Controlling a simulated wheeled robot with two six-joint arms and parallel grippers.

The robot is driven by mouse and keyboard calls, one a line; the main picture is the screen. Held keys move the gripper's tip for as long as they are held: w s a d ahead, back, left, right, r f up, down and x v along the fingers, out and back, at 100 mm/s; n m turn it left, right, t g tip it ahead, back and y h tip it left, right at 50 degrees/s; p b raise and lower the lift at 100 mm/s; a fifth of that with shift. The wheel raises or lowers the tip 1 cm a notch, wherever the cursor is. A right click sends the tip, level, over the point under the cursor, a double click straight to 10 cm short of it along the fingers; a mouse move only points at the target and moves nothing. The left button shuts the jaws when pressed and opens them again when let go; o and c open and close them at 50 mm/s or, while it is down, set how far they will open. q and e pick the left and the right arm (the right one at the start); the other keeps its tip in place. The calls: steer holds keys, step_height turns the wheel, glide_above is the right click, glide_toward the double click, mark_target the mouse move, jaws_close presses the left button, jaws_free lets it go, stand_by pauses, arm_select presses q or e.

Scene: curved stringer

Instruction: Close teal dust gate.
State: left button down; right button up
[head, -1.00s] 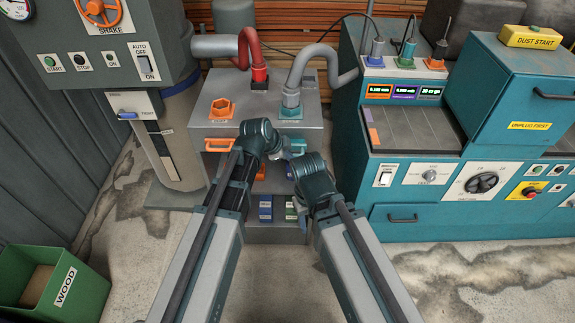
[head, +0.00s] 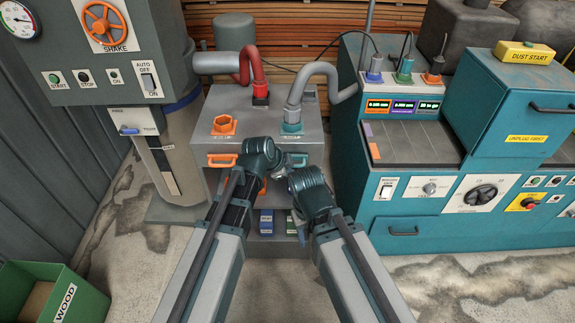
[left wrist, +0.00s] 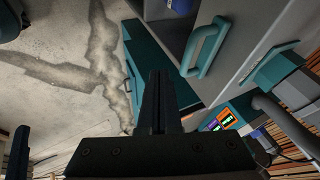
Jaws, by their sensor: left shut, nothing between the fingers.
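The teal dust gate shows as a teal handle (head: 297,159) at the upper right of the grey cabinet's front, below the teal hose port (head: 291,128). In the left wrist view the teal handle (left wrist: 206,46) stands out from the grey cabinet face. My left gripper (left wrist: 160,85) is shut and empty, with its tips below and left of the handle and apart from it in the picture. In the head view its fingers are hidden behind its wrist. My right arm ends just below the teal handle in the head view; its fingers cannot be made out.
An orange handle (head: 222,160) sits left on the same cabinet (head: 260,102). A teal machine (head: 400,225) stands close on the right. A green wood bin (head: 60,290) is at lower left. Concrete floor is free in front of the teal machine.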

arm_select(q)
steer(key=p+v, duration=0.7)
steer(key=v, duration=0.2)
steer(key=shift+r, duration=0.35)
steer(key=s+a+f+n+g+y, duration=0.1)
steer(key=s+n+g+y, duration=0.1)
steer(key=s+n, duration=0.4)
steer(key=s+a+f+n+g+y, duration=0.2)
steer(key=s+n+g+y, duration=0.1)
steer(key=s+n, duration=0.4)
steer(key=s, duration=0.3)
steer(key=shift+s+f+g+y, duration=0.15)
steer(key=shift+f+g+y, duration=0.15)
steer(key=shift+g, duration=0.1)
